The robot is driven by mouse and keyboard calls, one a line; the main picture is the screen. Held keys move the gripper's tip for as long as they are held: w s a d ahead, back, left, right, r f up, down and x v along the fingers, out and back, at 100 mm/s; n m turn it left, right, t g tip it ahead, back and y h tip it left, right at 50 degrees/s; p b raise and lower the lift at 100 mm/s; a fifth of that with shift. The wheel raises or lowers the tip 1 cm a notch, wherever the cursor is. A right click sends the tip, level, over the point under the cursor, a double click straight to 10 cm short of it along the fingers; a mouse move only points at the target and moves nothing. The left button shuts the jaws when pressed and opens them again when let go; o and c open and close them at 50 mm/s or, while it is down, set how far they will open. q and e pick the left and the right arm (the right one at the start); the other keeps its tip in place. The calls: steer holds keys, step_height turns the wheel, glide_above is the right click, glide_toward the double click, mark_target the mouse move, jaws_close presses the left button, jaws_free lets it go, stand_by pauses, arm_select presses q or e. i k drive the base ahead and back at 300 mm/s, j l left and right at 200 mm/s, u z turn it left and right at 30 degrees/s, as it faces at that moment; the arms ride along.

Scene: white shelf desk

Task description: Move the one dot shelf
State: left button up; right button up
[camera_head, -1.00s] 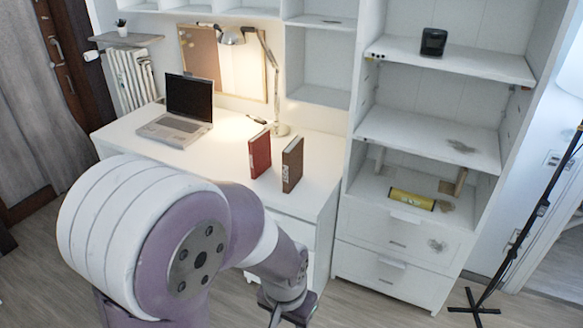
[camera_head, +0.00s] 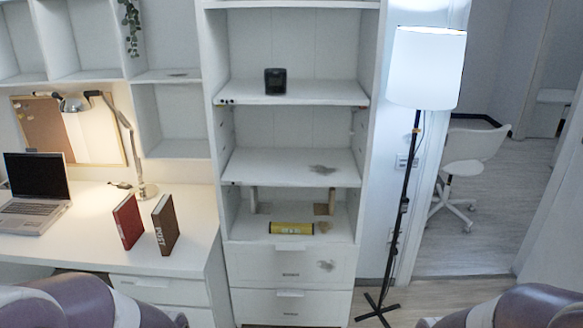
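A tall white shelf unit stands in the middle of the head view. Its upper shelf board (camera_head: 315,94) has small dark marks at its left front corner and carries a small black device (camera_head: 275,81). A middle shelf board (camera_head: 270,165) lies below, with a grey stain on its right part; any dots on its edge are too small to tell. The bottom compartment (camera_head: 265,218) holds a yellow cylinder (camera_head: 291,228) and two small wooden pieces against the back. Both my grippers are out of view; only parts of my arms show at the bottom corners.
A white desk (camera_head: 90,222) at left bears a laptop (camera_head: 36,188), a desk lamp (camera_head: 124,125), a red book (camera_head: 128,221) and a brown book (camera_head: 165,224). A floor lamp (camera_head: 427,68) stands close right of the unit. Drawers (camera_head: 290,265) sit below the shelves.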

mark_target(256, 166)
steer(key=i+l+z, duration=0.1)
steer(key=i+z, duration=0.35)
steer(key=i, duration=1.25)
